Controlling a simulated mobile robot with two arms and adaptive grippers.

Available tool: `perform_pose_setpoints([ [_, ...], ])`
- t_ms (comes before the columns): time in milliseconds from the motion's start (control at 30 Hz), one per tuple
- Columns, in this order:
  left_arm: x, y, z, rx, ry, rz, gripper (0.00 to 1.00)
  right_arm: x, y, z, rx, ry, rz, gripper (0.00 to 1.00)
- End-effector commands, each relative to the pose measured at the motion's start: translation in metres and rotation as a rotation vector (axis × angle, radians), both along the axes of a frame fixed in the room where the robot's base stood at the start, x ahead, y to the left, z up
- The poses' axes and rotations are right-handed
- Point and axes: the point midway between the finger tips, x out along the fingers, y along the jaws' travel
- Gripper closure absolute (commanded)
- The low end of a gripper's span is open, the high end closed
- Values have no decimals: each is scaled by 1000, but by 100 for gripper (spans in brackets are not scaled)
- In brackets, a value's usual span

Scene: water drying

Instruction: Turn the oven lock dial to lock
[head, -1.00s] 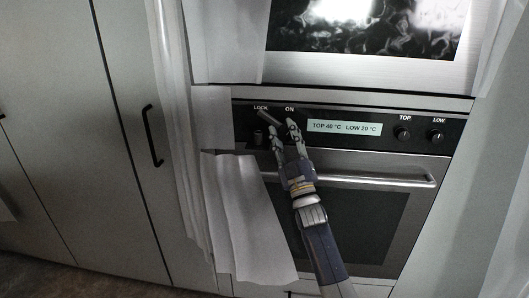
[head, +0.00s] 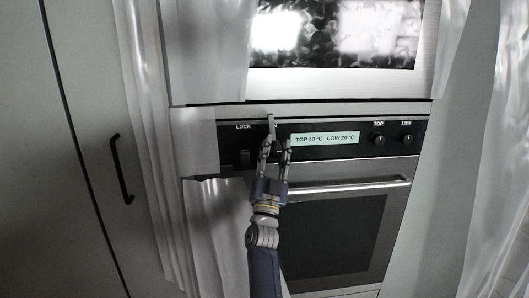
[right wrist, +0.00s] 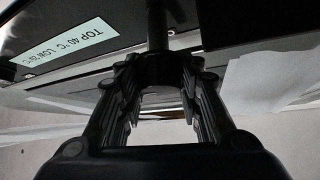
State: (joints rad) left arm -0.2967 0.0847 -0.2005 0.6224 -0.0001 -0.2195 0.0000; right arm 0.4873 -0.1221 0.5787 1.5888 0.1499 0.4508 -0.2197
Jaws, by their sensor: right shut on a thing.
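A grey handle bar (head: 271,126), seemingly the lock dial's, stands nearly upright right of the label and covers the ON label. My right gripper (head: 274,148) reaches up to this dial from below, a finger on each side, and is shut on it. In the right wrist view a dark post (right wrist: 157,25) runs into the space between the fingers (right wrist: 155,85). The dial's base is hidden by the fingers. My left gripper is not in view.
The panel's display (head: 324,139) and the TOP (head: 378,139) and LOW (head: 406,139) knobs lie to the right. The oven door handle (head: 345,186) runs behind my right arm. White cloth sheets (head: 207,60) hang at the left. A cabinet handle (head: 121,170) is farther left.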

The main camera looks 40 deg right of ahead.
Motion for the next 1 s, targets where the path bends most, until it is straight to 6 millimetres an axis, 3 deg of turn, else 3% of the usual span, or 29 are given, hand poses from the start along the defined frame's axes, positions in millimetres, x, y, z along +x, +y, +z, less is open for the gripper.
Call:
perform_pose_setpoints([
  [800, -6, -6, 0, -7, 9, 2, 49, 0, -7, 0, 103, -69, 5, 100],
  [833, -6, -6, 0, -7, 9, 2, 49, 0, -7, 0, 103, -69, 5, 63],
  [900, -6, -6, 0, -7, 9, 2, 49, 0, -7, 0, 103, -69, 5, 47],
  [1000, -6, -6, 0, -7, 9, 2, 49, 0, -7, 0, 102, -68, 3, 46],
])
